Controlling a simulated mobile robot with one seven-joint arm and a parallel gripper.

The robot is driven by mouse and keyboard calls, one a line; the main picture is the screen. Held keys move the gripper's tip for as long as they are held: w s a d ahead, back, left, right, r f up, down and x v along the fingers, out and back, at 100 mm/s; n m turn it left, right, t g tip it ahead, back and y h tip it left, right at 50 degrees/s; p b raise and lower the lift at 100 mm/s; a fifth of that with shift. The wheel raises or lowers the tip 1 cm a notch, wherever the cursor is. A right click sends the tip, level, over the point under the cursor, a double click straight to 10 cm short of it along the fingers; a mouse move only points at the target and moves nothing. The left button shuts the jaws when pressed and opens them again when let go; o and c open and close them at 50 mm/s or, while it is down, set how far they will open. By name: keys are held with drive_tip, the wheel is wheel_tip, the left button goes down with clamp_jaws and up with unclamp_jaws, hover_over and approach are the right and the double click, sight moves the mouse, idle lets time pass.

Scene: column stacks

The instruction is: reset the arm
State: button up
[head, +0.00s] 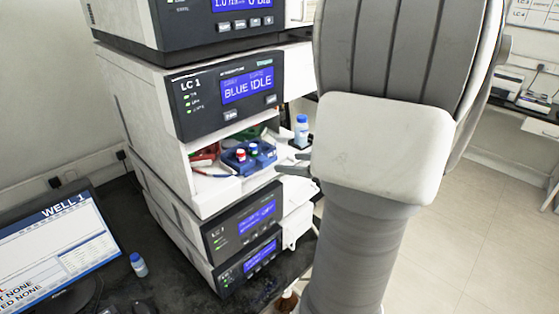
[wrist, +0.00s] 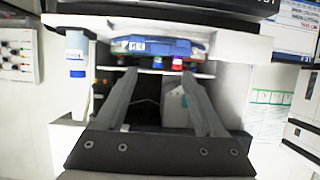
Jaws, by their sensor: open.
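My gripper (head: 279,164) is at the opening of the LC 1 module, to the right of a blue tray (head: 247,162). Most of it is hidden behind my arm in the head view. In the wrist view my gripper (wrist: 159,75) has its two dark fingers spread, with nothing between them. The blue tray (wrist: 150,46) lies beyond the fingertips, with red-, blue- and green-capped vials showing upside down. In the head view a red-capped vial (head: 240,153) and a green-capped vial (head: 253,149) stand in the tray.
The stack's LC 1 screen (head: 248,86) reads BLUE IDLE. A blue-capped bottle (head: 301,131) stands right of the bay. Another bottle (head: 138,264) stands on the dark bench beside a monitor (head: 55,245) headed WELL 1. Floor is clear at right.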

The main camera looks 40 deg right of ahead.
drive_tip(key=shift+v, duration=1.15)
